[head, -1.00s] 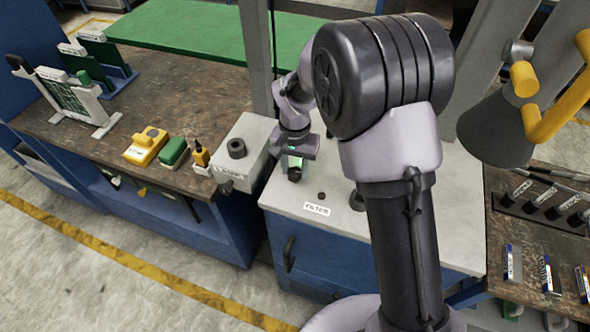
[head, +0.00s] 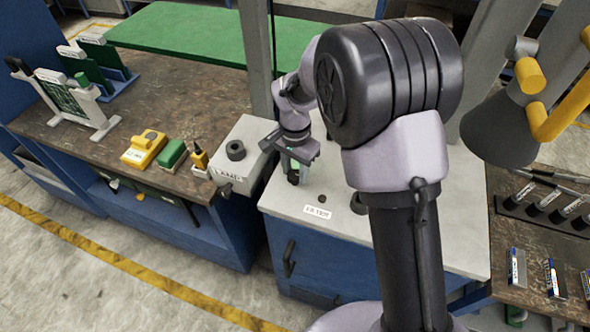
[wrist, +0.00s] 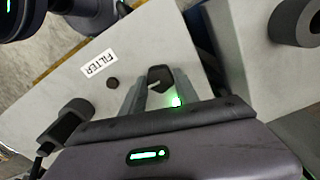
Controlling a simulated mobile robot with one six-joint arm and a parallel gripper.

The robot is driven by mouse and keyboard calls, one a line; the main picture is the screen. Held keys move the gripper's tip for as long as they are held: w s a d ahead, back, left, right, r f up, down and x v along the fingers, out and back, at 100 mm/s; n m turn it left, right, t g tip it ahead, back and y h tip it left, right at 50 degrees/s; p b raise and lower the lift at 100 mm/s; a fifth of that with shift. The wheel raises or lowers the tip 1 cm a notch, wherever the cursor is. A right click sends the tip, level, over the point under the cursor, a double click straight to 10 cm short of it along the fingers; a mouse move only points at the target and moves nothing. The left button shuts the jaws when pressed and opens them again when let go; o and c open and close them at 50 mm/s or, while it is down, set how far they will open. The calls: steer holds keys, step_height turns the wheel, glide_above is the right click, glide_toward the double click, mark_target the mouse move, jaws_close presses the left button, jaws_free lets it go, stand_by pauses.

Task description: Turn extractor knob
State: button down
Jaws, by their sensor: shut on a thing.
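The dark extractor knob (wrist: 160,78) with a pale pointer mark stands on the grey cabinet top (wrist: 75,85), in the middle of the wrist view. My gripper (wrist: 160,88) is shut on it, with one finger on each side. In the head view my gripper (head: 293,167) points down at the cabinet top, and the dark knob (head: 293,179) shows just under its fingers. The fingers partly hide the knob's sides. A green light glows by the right finger in the wrist view.
A FILTER label (head: 316,212) and a small dark button (head: 322,198) lie close beside the knob. A grey LAMP box (head: 250,139) with a dark ring stands to the left. A yellow-armed lamp (head: 497,130) hangs at the right.

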mark_target(295, 174)
steer(key=c, duration=0.9)
jaws_free()
step_height(295, 174, up, 18)
steer(key=p, duration=0.4)
steer(key=shift+f+p, duration=0.25)
steer(key=shift+p, duration=0.15)
